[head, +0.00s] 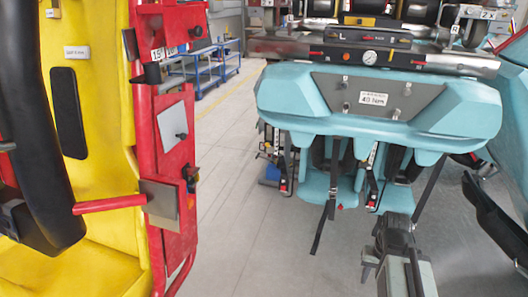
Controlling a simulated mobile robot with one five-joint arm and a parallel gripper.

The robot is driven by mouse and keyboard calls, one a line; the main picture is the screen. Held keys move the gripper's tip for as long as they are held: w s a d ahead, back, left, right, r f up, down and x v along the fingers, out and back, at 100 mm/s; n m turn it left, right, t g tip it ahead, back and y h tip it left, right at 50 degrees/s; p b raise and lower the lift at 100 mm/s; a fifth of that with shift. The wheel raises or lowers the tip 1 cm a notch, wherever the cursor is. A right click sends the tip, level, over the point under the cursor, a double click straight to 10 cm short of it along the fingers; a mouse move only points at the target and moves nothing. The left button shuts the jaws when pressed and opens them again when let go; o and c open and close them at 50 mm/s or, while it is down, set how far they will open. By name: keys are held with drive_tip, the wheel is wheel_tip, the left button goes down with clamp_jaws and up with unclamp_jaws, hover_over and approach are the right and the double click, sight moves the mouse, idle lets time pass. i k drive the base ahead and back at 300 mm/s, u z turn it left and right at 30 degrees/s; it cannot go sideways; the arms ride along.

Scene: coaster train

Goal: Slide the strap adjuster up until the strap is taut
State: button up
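Dark straps hang below the teal seat unit. One strap (331,180) hangs left of centre, with a loose tail running down to the left. Another strap (372,180) to its right carries small fittings with red parts near its lower end. A third strap (430,183) slants down at the right. Which fitting is the strap adjuster is too small to tell. A grey jointed mechanism at the bottom right seems to be my arm, with my gripper (394,228) at its upper end, below the straps. Its fingers are not clear, and I see nothing held.
The teal unit (430,110) with a gauge and label overhangs the straps. A red and yellow car body (168,140) with a protruding red bar (110,204) stands at the left. Grey floor (235,200) lies open between them. Blue shelving (205,72) stands behind.

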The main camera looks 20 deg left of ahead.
sight(267, 143)
drive_tip(key=u, duration=3.85)
drive_tip(key=k, duration=1.7)
drive_tip(key=z, duration=1.4)
drive_tip(key=i, duration=1.9)
